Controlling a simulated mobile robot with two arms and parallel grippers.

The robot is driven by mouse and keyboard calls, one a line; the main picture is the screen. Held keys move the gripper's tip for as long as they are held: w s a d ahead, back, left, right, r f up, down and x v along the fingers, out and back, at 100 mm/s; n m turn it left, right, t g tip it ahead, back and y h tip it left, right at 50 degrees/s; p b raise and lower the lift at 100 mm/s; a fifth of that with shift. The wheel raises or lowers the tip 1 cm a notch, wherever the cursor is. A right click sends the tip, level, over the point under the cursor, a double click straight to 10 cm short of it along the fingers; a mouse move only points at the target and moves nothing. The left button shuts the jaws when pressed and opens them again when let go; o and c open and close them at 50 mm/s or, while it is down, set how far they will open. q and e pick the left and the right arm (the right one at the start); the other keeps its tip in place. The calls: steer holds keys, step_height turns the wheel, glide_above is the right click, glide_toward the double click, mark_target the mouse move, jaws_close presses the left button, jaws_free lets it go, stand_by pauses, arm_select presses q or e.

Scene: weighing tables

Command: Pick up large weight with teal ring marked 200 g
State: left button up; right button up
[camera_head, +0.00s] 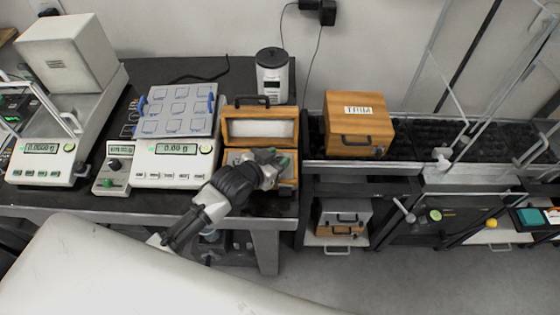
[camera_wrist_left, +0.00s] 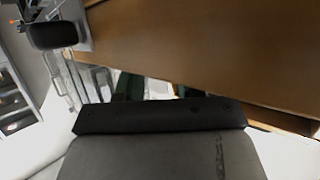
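No weight with a teal ring or a 200 g mark can be made out in either view. An open wooden box (camera_head: 232,128) with a pale lining in its raised lid stands at the right end of the dark table. My left gripper (camera_head: 279,165) is over the front part of this box and hides much of its inside. In the left wrist view, a brown wooden surface (camera_wrist_left: 190,45) fills the upper part, and the fingers are mostly hidden behind the dark gripper body. Whether they are apart or hold something cannot be told. My right gripper is not in view.
A balance (camera_head: 172,152) with a tiled pan is left of the box, and another balance (camera_head: 40,160) is farther left. A white canister (camera_head: 272,75) stands behind the box. A closed, labelled wooden case (camera_head: 357,125) is to the right, beside metal frames.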

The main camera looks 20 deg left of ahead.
arm_select(q)
jaws_close()
stand_by(0.3)
